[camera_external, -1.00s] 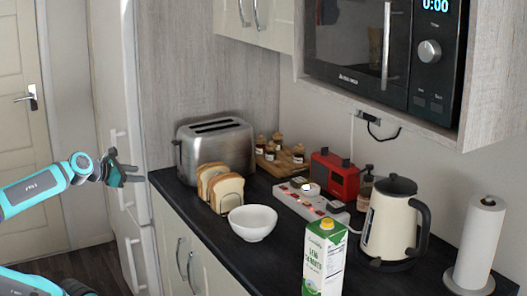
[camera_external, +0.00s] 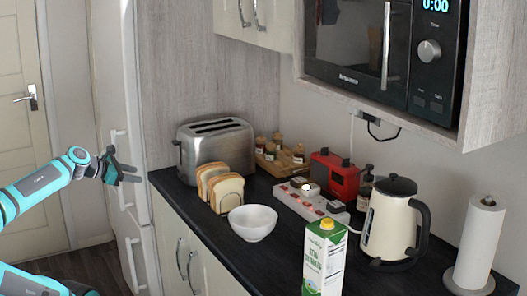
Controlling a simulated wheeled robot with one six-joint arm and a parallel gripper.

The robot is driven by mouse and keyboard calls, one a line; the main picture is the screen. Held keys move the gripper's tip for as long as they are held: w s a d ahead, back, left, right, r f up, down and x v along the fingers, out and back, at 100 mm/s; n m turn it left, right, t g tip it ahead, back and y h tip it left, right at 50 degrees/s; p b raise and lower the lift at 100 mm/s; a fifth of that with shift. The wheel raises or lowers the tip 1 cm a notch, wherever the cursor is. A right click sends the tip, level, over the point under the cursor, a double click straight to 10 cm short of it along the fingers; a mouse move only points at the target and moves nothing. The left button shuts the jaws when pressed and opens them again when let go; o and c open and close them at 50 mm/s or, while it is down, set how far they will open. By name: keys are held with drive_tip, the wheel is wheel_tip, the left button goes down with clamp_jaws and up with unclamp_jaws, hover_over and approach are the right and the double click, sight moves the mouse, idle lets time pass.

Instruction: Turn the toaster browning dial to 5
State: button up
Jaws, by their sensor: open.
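The silver toaster (camera_external: 217,146) stands upright at the back left of the dark worktop. Its two top slots show, and a dark lever is on its left end. The browning dial cannot be made out in this view. My gripper (camera_external: 134,174) is at the left, in front of the tall white fridge, its fingers apart with nothing between them. It is to the left of the toaster and clear of it.
Bread slices (camera_external: 220,188) in a rack stand right in front of the toaster, with a white bowl (camera_external: 253,222) beside them. Spice jars on a wooden rack (camera_external: 281,158), a red radio (camera_external: 335,175), a kettle (camera_external: 393,222) and a milk carton (camera_external: 324,259) stand further right. The fridge (camera_external: 113,120) borders the worktop's left.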

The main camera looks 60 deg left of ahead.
sight(180, 179)
drive_tip(key=shift+a+r+m+h, duration=0.5)
drive_tip(key=shift+a+r+h, duration=0.1)
drive_tip(key=shift+a, duration=0.15)
drive_tip(key=shift+r+x, duration=0.15)
drive_tip(key=shift+x, duration=4.15)
drive_tip(key=shift+r+x, duration=0.1)
drive_tip(key=shift+x, duration=4.25)
drive_tip(key=shift+w, duration=0.1)
drive_tip(key=shift+c, duration=0.2)
clamp_jaws()
